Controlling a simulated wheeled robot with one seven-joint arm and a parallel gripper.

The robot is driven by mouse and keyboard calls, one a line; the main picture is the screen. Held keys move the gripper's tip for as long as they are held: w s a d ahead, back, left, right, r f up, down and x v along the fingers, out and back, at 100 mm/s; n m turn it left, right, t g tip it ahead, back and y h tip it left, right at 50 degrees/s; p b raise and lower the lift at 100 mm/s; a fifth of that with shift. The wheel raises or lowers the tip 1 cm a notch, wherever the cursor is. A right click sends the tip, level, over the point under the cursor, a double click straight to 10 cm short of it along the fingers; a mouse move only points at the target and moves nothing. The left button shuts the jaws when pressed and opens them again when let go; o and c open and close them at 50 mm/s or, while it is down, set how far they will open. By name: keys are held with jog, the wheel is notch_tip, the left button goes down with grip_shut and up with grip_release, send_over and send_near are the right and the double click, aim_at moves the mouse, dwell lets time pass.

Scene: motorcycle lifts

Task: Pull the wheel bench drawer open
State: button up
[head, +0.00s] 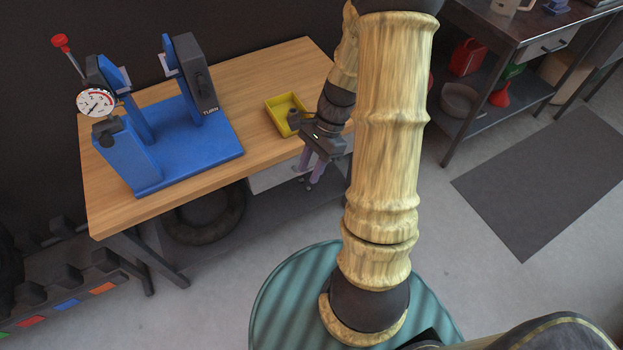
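The wheel bench (215,165) has a wooden top and stands at left centre in the head view. Its pale drawer front (272,178) shows just under the top's front edge. My gripper (311,182) points down at the right part of this drawer front, with its two purple fingers close to it. I cannot tell whether the fingers touch the drawer or are closed on anything. The drawer's handle is not clearly visible; my gripper and arm cover that area. The drawer looks shut or nearly so.
A blue wheel stand (185,145) with a dial gauge (95,103) and a yellow tray (283,112) stand on the bench. A tyre (205,222) lies beneath. A dark workbench (500,30) stands at upper right. The floor around the grey mat (550,180) is clear.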

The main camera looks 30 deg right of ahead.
jog(key=w+d+f+m+t+y+b, duration=0.1)
jog(key=d+f+m+y+b, duration=0.1)
jog(key=f+m+y+b, duration=0.3)
jog(key=w+d+f+m+t+b, duration=0.1)
jog(key=d+f+m, duration=0.1)
jog(key=f+m, duration=0.35)
jog(key=m+t+y+b, duration=0.4)
jog(key=m+t+b, duration=0.8)
jog(key=m, duration=0.5)
send_near(312, 168)
jog(key=s+d+f+t+p, duration=0.1)
jog(key=s+d+f, duration=0.1)
jog(key=s+d, duration=0.3)
jog(key=shift+f+n, duration=0.15)
jog(key=shift+n, duration=0.2)
jog(key=b+x, duration=0.2)
jog(key=x, duration=1.5)
jog(key=shift+w+a, duration=0.1)
jog(key=shift+a, duration=0.1)
grip_shut()
